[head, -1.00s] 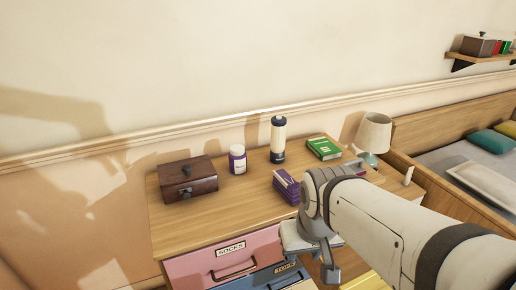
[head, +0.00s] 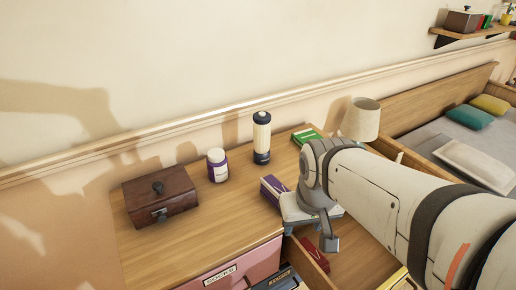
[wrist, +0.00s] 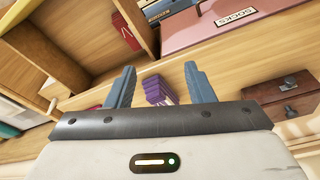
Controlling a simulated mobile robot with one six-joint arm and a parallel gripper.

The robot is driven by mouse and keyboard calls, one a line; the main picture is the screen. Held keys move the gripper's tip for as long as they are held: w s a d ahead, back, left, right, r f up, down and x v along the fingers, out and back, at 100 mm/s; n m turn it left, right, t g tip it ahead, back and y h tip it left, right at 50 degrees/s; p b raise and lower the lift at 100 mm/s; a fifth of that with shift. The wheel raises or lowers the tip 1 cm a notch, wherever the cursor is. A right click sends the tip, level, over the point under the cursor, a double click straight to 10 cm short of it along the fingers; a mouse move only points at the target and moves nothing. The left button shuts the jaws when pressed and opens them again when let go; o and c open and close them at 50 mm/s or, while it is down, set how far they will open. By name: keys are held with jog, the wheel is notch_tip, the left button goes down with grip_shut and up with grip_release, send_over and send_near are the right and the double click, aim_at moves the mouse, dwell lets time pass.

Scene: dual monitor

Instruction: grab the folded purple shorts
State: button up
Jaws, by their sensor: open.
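The folded purple shorts (head: 272,187) lie as a small stack on the wooden dresser top, partly hidden by my arm in the head view. In the wrist view the purple stack (wrist: 159,90) appears between the two blue-grey fingers. My gripper (wrist: 159,72) is open, with nothing held between its fingers. In the head view my gripper (head: 311,234) is beside the shorts, to their right and nearer the dresser front. Contact with the shorts is not visible.
On the dresser top (head: 215,235) stand a brown box (head: 160,197), a white-and-purple jar (head: 217,167), a dark-capped bottle (head: 261,140), a green book (head: 307,135) and a lamp (head: 360,118). A pink SOCKS drawer (head: 240,268) and an open compartment with a red item (head: 314,253) are in front.

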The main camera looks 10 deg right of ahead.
jog(key=shift+o, duration=1.4)
jog(key=w, duration=0.2)
jog(key=w+d, duration=0.1)
jog(key=shift+w+r+n+g+p, duration=0.2)
jog(key=shift+r+n+g+p, duration=0.1)
jog(key=shift+p, duration=0.05)
jog(key=o, duration=0.4)
jog(key=shift+n+g, duration=0.4)
jog(key=shift+n, duration=0.5)
jog(key=w, duration=0.2)
jog(key=w+f+p, duration=0.1)
jog(key=w, duration=0.5)
jog(key=shift+w+f, duration=0.1)
jog(key=shift+f, duration=0.1)
jog(key=n+g+p, duration=0.1)
jog(key=n+p, duration=0.1)
jog(key=n, duration=0.1)
send_over(283, 189)
notch_tip(283, 189, down, 7)
jog(key=shift+f, duration=0.15)
jog(key=shift+w+f, duration=0.1)
jog(key=shift+f, duration=0.6)
jog(key=shift+w+a+f+p, duration=0.15)
jog(key=shift+f+p, duration=0.2)
jog(key=shift+f, duration=1.4)
jog(key=shift+w+a+f+p, duration=0.15)
jog(key=shift+f+p, duration=0.15)
jog(key=shift+f, duration=1.4)
